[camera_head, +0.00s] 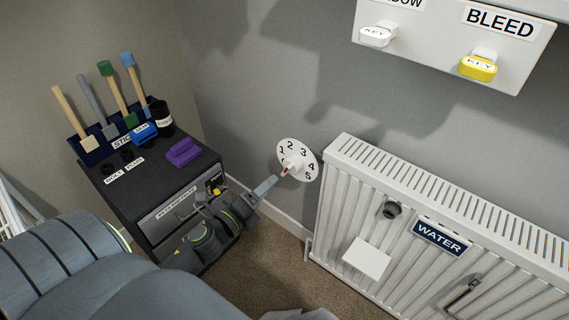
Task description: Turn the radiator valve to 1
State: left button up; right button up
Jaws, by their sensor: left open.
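The radiator valve is a white knob (293,164) at the middle of a round white dial (304,157) with the numbers 1 to 5, left of the white radiator (345,190). A small red mark shows at the knob's lower left, near the dial's lower left edge. I cannot tell exactly which number it points at. My left gripper (271,184) is open just below and left of the dial, its visible finger close to the knob. Whether it touches the knob is unclear. My right gripper is not in view.
A dark cabinet (135,200) with a purple block (183,152) and several upright tools stands at left. The radiator bears a WATER sign (440,237). Carpet (285,275) is bare below the dial.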

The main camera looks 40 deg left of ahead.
aim_at(284, 172)
pick_arm(q)
jog(key=w, duration=0.3)
jog(key=w+p, duration=0.1)
jog(key=w, duration=0.1)
jog(key=w+p, duration=0.1)
jog(key=w, duration=0.2)
jog(key=shift+w+d, duration=0.3)
jog(key=shift+d, duration=0.05)
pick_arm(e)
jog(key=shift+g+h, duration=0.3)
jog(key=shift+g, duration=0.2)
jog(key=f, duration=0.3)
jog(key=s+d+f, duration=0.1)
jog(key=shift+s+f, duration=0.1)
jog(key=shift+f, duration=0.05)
pick_arm(q)
jog(key=c, duration=1)
